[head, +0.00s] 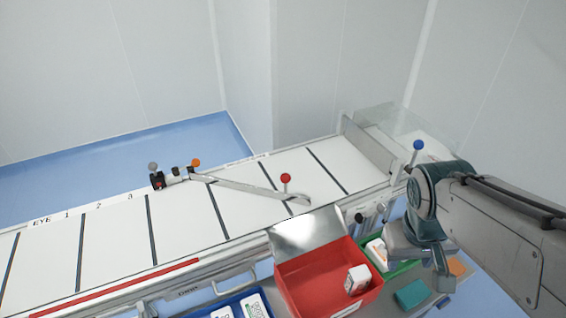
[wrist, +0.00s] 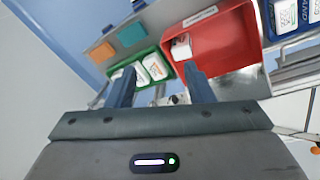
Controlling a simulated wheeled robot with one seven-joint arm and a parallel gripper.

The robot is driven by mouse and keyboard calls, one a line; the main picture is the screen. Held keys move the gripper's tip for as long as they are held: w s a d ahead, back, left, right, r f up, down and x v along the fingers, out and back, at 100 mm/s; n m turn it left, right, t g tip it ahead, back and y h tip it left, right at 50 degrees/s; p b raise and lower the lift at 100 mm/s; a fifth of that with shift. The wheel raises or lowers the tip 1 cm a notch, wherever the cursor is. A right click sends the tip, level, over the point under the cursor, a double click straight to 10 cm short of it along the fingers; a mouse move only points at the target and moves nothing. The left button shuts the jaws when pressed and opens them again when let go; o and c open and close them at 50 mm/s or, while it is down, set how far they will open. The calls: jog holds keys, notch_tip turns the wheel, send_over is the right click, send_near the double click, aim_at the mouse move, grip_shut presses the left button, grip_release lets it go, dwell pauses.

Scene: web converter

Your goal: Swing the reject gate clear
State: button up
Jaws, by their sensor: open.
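The reject gate (head: 245,187) is a thin pale grey bar lying diagonally across the white conveyor belt (head: 190,222). Its left end meets a small dark bracket (head: 176,178) at the belt's far edge. Its right end reaches toward the near edge, beside the red bin. A red ball knob (head: 286,178) stands upright on a short stem near that right end. My gripper (head: 441,284) is at the right, pointing down, well apart from the gate. In the wrist view my gripper (wrist: 161,86) is open, with nothing between its fingers. The gate is not clearly visible there.
A red bin (head: 325,285) with a white box, a green tray (head: 400,268) and a blue tray (head: 238,308) line the belt's near side. A clear guard (head: 395,122) and blue-knobbed lever (head: 417,146) stand at right. Grey and orange knobs (head: 196,163) stand by the bracket.

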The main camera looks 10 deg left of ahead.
jog(key=w+a+f+n+h, duration=0.2)
jog(key=w+f+n+h, duration=0.1)
jog(key=w+n+h, duration=0.3)
jog(key=n+t+y+p, duration=0.2)
jog(key=n+t, duration=1.4)
jog(key=n, duration=0.6)
send_near(283, 182)
jog(key=p+x, duration=0.4)
jog(key=x, duration=0.7)
jog(key=shift+w, duration=0.3)
